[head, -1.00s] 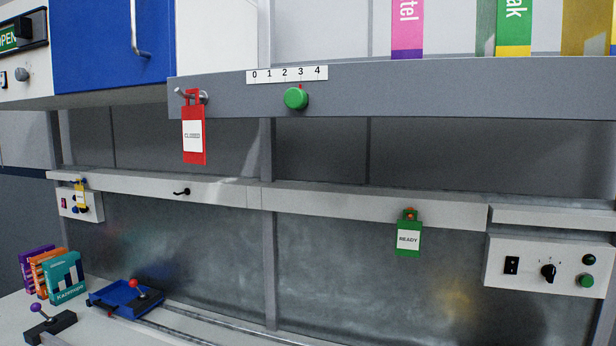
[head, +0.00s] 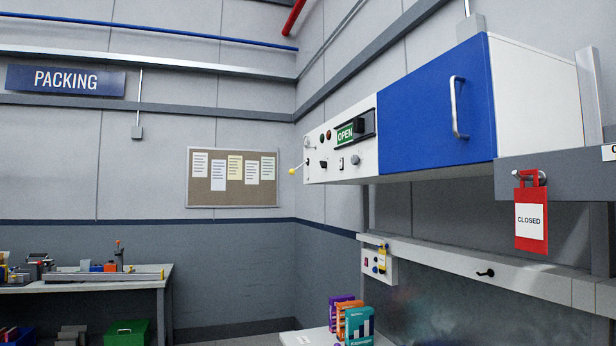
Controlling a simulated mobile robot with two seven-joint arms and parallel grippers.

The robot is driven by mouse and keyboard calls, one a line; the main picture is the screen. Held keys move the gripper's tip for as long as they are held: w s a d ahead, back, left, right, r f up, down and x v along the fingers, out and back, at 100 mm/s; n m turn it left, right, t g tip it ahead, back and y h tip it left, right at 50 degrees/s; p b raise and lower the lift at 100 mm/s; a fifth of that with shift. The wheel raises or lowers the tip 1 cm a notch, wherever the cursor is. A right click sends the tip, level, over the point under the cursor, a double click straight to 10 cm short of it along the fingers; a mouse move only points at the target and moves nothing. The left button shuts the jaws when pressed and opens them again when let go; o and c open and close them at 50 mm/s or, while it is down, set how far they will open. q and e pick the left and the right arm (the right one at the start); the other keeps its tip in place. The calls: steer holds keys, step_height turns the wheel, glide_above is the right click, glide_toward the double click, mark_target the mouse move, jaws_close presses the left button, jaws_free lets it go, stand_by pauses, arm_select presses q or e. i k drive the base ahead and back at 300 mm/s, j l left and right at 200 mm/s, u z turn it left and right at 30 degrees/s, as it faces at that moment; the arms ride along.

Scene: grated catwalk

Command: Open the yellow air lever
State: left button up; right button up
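A lever with a yellow ball knob (head: 292,172) sticks out to the left from the end of the white control panel (head: 316,168), at the left of the blue-doored cabinet. It is small in the head view, and I cannot tell its exact position. Neither of my grippers is in view.
The blue cabinet door (head: 425,110) has a metal handle. A red CLOSED tag (head: 531,220) hangs at the right from a grey beam. Books (head: 355,322) stand on the bench below. A workbench (head: 100,285) stands at the far left, under the PACKING sign (head: 65,80).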

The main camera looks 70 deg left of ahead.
mark_target(291, 171)
steer(key=u, duration=2.25)
steer(key=i+j+u, duration=0.15)
steer(key=i, duration=1)
steer(key=i+j+u, duration=0.15)
steer(key=i, duration=1)
